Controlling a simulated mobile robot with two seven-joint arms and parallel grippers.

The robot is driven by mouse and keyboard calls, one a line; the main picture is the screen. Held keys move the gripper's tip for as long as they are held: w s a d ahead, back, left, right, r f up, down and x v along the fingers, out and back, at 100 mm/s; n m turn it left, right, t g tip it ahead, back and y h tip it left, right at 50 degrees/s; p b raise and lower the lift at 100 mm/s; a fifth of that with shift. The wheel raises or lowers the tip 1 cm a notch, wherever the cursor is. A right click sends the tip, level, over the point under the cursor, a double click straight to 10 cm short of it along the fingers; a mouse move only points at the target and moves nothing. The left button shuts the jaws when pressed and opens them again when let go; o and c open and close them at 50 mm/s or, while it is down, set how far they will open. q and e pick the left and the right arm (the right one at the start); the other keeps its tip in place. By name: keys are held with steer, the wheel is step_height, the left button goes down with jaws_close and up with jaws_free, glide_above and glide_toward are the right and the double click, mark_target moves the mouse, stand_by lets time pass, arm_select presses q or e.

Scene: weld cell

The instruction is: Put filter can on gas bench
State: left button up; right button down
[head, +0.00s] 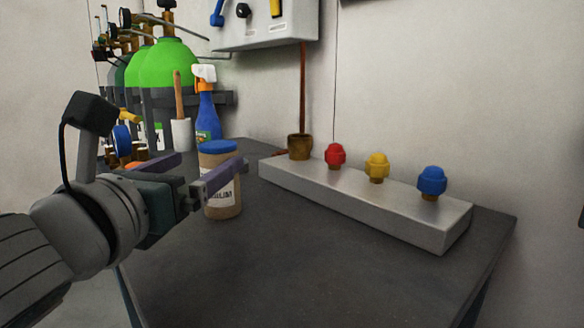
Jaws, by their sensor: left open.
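A tan can with a blue lid and a white label, the likely filter can (221,199), stands upright on the dark grey bench top (300,270), near its left side. My left gripper (212,160) is open at the can. One purple finger crosses in front of the can, and the other ends just left of it. I cannot tell whether the fingers touch it. The near finger hides part of the can's middle. My right gripper is not in view.
A blue spray bottle (207,112) and a white wooden-handled item (180,132) stand behind the can. A grey manifold (360,204) with red, yellow and blue knobs lies along the wall side. Green cylinders (165,65) stand at back left. The bench front is clear.

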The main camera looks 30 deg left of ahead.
arm_select(q)
steer(key=v, duration=0.6)
steer(key=shift+s+d, duration=0.1)
steer(key=shift+s, duration=0.1)
